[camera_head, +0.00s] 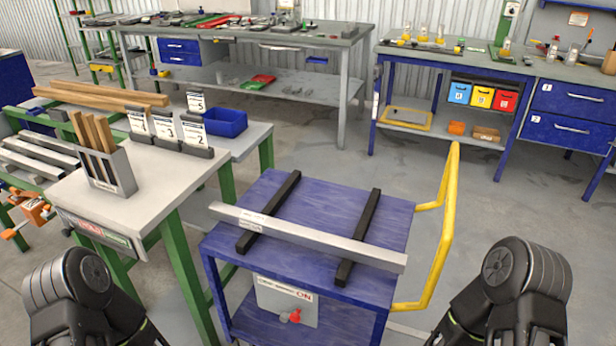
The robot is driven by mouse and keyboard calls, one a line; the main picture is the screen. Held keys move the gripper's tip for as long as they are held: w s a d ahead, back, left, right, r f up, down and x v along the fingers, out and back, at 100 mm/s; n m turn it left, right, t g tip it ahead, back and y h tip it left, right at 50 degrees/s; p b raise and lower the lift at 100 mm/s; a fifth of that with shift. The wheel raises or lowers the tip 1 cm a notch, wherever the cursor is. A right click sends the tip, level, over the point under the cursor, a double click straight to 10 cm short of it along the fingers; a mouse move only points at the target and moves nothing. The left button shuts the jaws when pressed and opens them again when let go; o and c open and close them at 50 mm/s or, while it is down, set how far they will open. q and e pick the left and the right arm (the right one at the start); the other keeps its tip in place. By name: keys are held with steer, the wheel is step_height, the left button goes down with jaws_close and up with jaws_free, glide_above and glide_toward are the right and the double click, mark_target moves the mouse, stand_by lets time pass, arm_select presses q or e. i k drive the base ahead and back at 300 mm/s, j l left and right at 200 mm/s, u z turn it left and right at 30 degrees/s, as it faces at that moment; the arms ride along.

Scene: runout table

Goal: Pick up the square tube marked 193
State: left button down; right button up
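A long silver square tube (308,237) lies slantwise across two black bars, one bar (268,213) on the left and one bar (358,236) on the right, on top of a blue cart (325,205). A small pale label (250,222) is on the tube near its left end, but its marking is too small to read. More grey metal bars (40,160) lie on the rack at the far left; I see no readable number on them. Dark links of my two arms show at the bottom left and bottom right. Neither gripper's fingers are in view.
The cart has a yellow handle (446,225) on its right. A pale table (115,210) on the left holds a metal holder (122,172) with wooden strips, number cards and a blue bin (225,122). Workbenches stand at the back. The floor between is clear.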

mark_target(71, 164)
steer(key=u, duration=2.3)
steer(key=i, duration=5.25)
steer(key=l+z, duration=0.1)
steer(key=z, duration=1.6)
